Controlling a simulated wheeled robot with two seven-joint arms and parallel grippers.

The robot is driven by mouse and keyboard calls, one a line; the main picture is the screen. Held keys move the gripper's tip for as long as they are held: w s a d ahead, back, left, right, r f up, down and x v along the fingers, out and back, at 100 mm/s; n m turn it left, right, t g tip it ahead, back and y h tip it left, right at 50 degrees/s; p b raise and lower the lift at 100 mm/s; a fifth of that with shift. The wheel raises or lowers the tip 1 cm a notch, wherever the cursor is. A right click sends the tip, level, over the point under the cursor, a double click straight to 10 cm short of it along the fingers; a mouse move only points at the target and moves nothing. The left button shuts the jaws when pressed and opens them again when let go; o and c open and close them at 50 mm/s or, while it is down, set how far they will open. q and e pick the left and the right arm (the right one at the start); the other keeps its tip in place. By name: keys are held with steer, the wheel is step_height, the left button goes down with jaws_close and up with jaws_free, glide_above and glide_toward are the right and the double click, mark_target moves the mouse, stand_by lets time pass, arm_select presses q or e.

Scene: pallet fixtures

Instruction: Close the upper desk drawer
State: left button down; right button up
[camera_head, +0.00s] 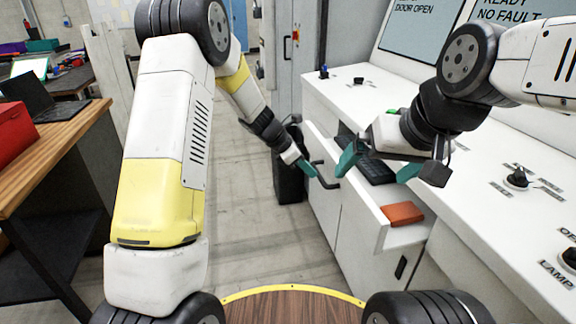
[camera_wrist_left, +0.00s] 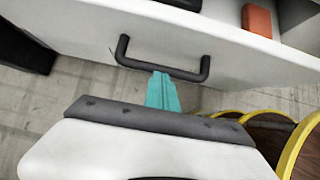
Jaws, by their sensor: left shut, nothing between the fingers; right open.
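The upper desk drawer (camera_head: 365,212) is pulled out from the white desk, and its front also fills the top of the left wrist view (camera_wrist_left: 75,25). Its dark bar handle (camera_head: 328,180) also shows in the left wrist view (camera_wrist_left: 160,67). My left gripper (camera_head: 309,170) is shut and empty, with its teal fingertips (camera_wrist_left: 162,80) at the handle's bar; I cannot tell whether they touch. My right gripper (camera_head: 378,166) is open, its teal fingers apart above the drawer and desk edge.
An orange block (camera_head: 402,214) and a dark keyboard-like item (camera_head: 376,170) are in the drawer. The white desk top (camera_head: 470,190) carries knobs and screens. A wooden table (camera_head: 50,150) with a laptop stands left. The floor between (camera_head: 240,215) is clear.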

arm_select(q)
steer(key=w+d, duration=0.1)
steer(key=d, duration=0.3)
steer(key=w+d, duration=0.1)
steer(key=d, duration=0.4)
steer(key=w+d, duration=0.1)
steer(key=d, duration=0.4)
steer(key=shift+w, duration=0.35)
steer(key=shift+d, duration=0.3)
